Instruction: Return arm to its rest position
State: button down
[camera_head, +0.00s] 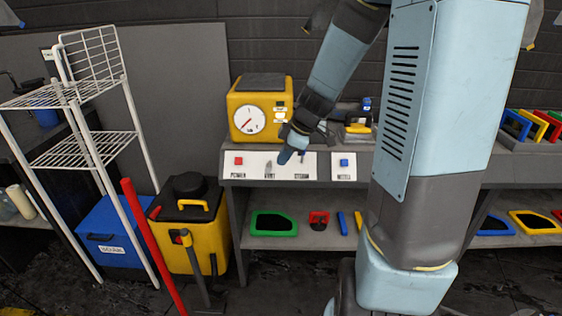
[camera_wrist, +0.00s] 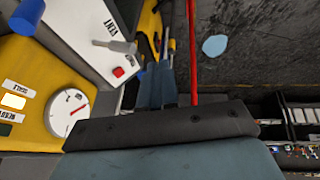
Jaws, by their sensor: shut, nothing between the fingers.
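My arm hangs down at the right of the head view. My gripper (camera_head: 285,156) is low in front of the white control panel (camera_head: 262,176) on the front edge of the bench, below the yellow machine with a dial (camera_head: 259,108). In the wrist view my gripper (camera_wrist: 155,92) shows as two blue-grey fingers close together, with nothing between them. A red button (camera_wrist: 119,72) and a grey lever (camera_wrist: 118,46) by the label VENT are on the panel to their left. I cannot tell the exact gap between fingertips and panel.
A white wire rack (camera_head: 82,150), a blue bin (camera_head: 113,232), a yellow canister (camera_head: 192,225) and a red pole (camera_head: 152,245) stand at left. The lower shelf holds a green frame (camera_head: 255,230) and small tools. A blue button (camera_head: 344,162) is at the panel's right.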

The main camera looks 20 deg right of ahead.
jog(key=shift+s+r, duration=0.3)
dwell(0.4)
jog(key=s+r+m+t+h, duration=0.1)
jog(key=s+r+m+h, duration=0.1)
jog(key=s+r+m, duration=0.5)
jog(key=s+r+m+t+h, duration=0.1)
jog(key=s+r+m, duration=0.6)
jog(key=s, duration=0.7)
notch_tip(320, 180, up, 2)
jog(key=shift+r+h, duration=0.15)
jog(key=shift+h, duration=0.25)
